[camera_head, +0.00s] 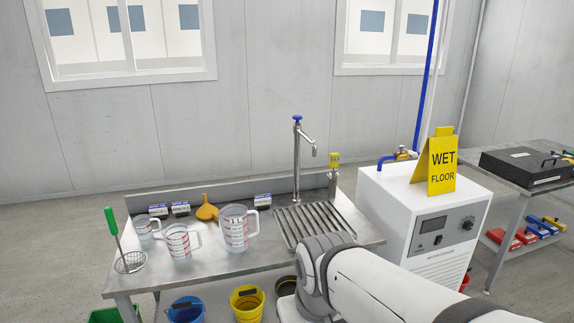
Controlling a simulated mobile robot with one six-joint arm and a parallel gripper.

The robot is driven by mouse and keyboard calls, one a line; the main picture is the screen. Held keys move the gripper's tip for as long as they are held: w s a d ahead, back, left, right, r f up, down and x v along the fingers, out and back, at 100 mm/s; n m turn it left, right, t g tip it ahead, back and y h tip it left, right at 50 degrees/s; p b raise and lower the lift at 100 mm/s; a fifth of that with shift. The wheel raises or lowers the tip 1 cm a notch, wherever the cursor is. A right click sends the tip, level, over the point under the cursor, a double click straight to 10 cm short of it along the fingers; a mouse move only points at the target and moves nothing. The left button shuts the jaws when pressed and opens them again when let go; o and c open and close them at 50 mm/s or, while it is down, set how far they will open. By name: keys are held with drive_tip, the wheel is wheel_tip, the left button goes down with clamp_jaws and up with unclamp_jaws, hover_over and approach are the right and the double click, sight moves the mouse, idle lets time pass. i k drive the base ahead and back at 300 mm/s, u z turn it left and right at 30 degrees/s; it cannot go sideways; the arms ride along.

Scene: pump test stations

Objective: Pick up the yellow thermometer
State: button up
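My white arm reaches in from the lower right, in front of the bench. My gripper is out of view.
The tap (297,165) rises behind the slatted drain (312,225). Measuring jugs (236,228), an orange funnel (207,208) and a green-handled strainer (130,262) stand at left. A white chiller (420,225) bearing a yellow wet-floor sign (436,165) stands close right of the bench.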

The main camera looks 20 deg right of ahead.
sight(334, 157)
drive_tip(key=k, duration=1.25)
drive_tip(key=z, duration=0.8)
drive_tip(key=i, duration=1.3)
drive_tip(key=z, duration=0.5)
drive_tip(key=i, duration=1.65)
drive_tip(key=u, duration=0.85)
drive_tip(key=i, duration=0.5)
drive_tip(key=u, duration=0.35)
drive_tip(key=k, duration=0.8)
drive_tip(key=u, duration=0.2)
drive_tip(key=i, duration=0.65)
drive_tip(key=z, duration=0.05)
